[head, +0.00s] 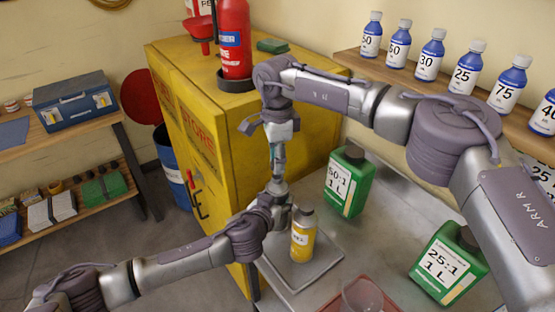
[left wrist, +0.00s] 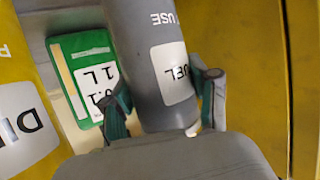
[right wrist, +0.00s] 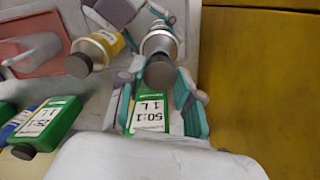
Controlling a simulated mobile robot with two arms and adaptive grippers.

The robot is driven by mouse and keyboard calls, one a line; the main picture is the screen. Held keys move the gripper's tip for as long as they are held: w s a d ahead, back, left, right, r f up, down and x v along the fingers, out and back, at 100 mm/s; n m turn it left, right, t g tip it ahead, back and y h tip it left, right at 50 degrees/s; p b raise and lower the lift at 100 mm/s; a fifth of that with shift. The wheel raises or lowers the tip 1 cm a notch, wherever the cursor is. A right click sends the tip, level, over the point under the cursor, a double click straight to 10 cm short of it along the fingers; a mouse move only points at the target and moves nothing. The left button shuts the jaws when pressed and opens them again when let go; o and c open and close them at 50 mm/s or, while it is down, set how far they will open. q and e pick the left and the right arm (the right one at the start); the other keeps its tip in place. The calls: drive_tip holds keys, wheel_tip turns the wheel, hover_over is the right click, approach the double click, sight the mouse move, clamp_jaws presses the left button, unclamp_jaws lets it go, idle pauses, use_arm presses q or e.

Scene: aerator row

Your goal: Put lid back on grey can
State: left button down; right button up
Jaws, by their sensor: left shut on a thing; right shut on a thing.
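The grey can (left wrist: 143,40), with a white label, is held in my left gripper (head: 276,194); teal-padded fingers press both its sides in the left wrist view (left wrist: 163,105). My right gripper (head: 276,128) is directly above it, pointing down. In the right wrist view a dark grey lid (right wrist: 160,72) sits between the fingers of my right gripper (right wrist: 157,92), in line with the can's silvery top (right wrist: 160,42). The lid appears at the can's mouth; whether it is seated or slightly apart cannot be told. The can's lower part is hidden in the head view.
A yellow can (head: 302,241) stands on a grey tray (head: 322,268) close to my left gripper. Green bottles (head: 349,184) (head: 447,265) and a red tray (head: 384,304) with a clear cup (head: 362,294) share the bench. A yellow cabinet (head: 230,130) borders the left side.

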sight(277, 176)
drive_tip(key=shift+f, duration=0.4)
drive_tip(key=shift+f, duration=0.85)
drive_tip(key=shift+f, duration=0.6)
idle(0.3)
